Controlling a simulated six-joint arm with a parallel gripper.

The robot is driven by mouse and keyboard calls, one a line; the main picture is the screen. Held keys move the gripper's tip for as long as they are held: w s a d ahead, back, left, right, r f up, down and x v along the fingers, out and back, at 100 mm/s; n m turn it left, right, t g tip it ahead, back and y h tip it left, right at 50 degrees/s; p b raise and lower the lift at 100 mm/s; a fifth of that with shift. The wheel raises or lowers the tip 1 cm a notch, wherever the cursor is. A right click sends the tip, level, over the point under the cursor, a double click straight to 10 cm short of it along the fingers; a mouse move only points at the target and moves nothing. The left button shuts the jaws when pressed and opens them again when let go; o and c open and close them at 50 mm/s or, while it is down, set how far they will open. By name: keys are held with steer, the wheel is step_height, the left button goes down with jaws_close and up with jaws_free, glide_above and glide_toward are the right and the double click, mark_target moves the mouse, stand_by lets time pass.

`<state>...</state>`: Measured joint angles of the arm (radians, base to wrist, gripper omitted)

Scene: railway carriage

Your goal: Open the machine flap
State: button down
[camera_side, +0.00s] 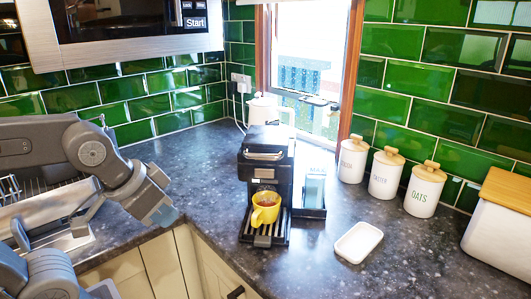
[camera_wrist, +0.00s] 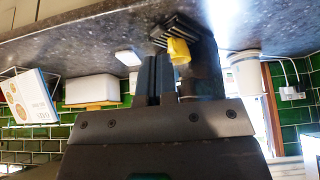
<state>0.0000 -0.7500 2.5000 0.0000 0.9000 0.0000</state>
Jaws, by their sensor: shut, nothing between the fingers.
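The black coffee machine (camera_side: 267,172) stands upright on the dark counter in the side view. Its top flap, with a silver handle (camera_side: 264,155), looks down and closed. A yellow mug (camera_side: 265,209) sits on its drip tray. My gripper (camera_side: 166,214) is left of the machine, low over the counter, apart from it and empty. In the wrist view, which is upside down, my gripper's fingers (camera_wrist: 157,75) are together. There the machine (camera_wrist: 205,65) and the yellow mug (camera_wrist: 178,50) show just beyond them; the machine is partly hidden behind my gripper.
A clear container (camera_side: 313,190) stands right beside the machine. A white dish (camera_side: 358,242) and several lidded canisters (camera_side: 386,173) are further right, with a bread bin (camera_side: 503,224) beyond. A white kettle (camera_side: 268,110) is behind. The counter between my gripper and the machine is clear.

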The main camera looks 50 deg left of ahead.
stand_by(0.3)
steer(key=w+a+f+m+y, duration=0.1)
steer(key=a+f+m+y, duration=0.4)
steer(key=y, duration=0.3)
steer(key=w+d+r+m+t+h, duration=0.1)
steer(key=w+d+r+m+t, duration=0.5)
steer(key=w+d+m+t, duration=0.45)
steer(key=shift+w+a+n+t, duration=0.75)
steer(key=shift+w+a+t, duration=0.3)
steer(key=shift+w, duration=2.45)
steer(key=shift+w+a+r, duration=0.25)
steer(key=shift+w+r, duration=0.05)
steer(key=shift+r, duration=1.25)
steer(key=shift+w+a+r, duration=0.3)
steer(key=shift+w+r, duration=0.05)
steer(key=shift+r, duration=1.15)
steer(key=shift+w+a+r, duration=0.25)
steer(key=shift+w+r, duration=0.05)
steer(key=shift+r, duration=1.25)
